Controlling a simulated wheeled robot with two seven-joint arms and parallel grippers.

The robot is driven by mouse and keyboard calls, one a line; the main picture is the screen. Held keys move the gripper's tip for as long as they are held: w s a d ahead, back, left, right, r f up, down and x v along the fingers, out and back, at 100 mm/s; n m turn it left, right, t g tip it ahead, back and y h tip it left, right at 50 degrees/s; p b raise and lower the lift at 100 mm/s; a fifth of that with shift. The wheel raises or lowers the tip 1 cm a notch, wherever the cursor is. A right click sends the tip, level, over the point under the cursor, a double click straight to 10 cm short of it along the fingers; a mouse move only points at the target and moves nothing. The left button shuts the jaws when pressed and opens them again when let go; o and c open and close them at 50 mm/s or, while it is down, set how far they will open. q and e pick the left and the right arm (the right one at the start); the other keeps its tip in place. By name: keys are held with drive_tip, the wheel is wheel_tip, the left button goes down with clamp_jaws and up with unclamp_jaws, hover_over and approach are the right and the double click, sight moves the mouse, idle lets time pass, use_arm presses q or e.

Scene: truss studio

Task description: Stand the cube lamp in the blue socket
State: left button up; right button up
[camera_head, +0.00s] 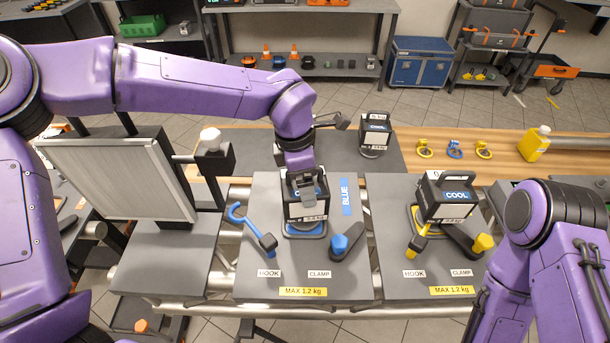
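A black cube lamp (305,211) with a white front panel is at the blue socket (304,233) on the middle grey board. It looks upright, with the socket's blue rim showing just below it. I cannot tell whether its foot is fully seated. My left gripper (301,192) comes down from above onto the lamp's top and hides its handle. Its fingertips overlap the dark lamp, so I cannot tell whether they are closed. A blue hook (250,228) and a blue clamp lever (345,241) flank the socket. My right arm is at the right edge; its gripper is out of view.
A second cube lamp (447,198) labelled COOL stands at the yellow socket on the right board, beside a yellow clamp knob (483,242). A third lamp (374,136) stands behind. A flat light panel (122,180) is left. A yellow bottle (534,144) stands on the wooden bench.

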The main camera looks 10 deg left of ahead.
idle(0.5)
use_arm(q)
drive_tip(key=o, duration=1.7)
drive_tip(key=shift+s+f, duration=0.1)
drive_tip(key=shift+f, duration=0.05)
drive_tip(key=r, duration=0.3)
drive_tip(key=a+r+b, duration=0.1)
drive_tip(key=r, duration=0.6)
drive_tip(key=shift+s+a, duration=0.2)
drive_tip(key=shift+s, duration=0.05)
drive_tip(key=shift+r, duration=0.3)
